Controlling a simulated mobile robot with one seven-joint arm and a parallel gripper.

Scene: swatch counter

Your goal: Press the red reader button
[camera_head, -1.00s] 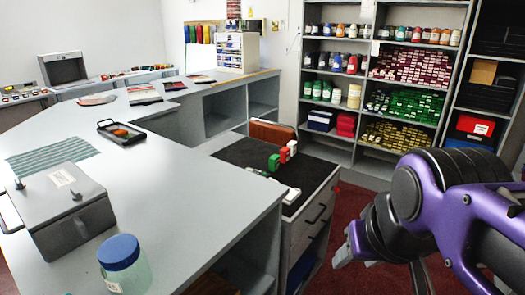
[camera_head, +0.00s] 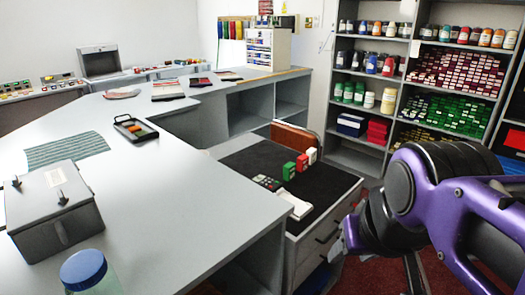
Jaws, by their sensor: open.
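Three small upright blocks stand in a row on the black-topped drawer unit (camera_head: 243,160): a green one (camera_head: 288,171), a red one (camera_head: 301,162) and a white one (camera_head: 311,155). In front of them lies a small dark device (camera_head: 266,182) with small coloured spots, beside a flat white item (camera_head: 296,204). I cannot tell which of these is the reader or its red button. My gripper (camera_head: 337,245), at the end of my purple and black arm, is open and apart from these things, right of the drawer unit. Its fingers are small and partly hidden.
The long grey counter (camera_head: 180,200) fills the left, holding a grey lidded box (camera_head: 52,212), a blue-lidded jar (camera_head: 85,270), a black tray (camera_head: 135,128) and a striped cloth (camera_head: 66,149). A brown case (camera_head: 290,137) stands behind the blocks. Shelves (camera_head: 388,78) stand behind.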

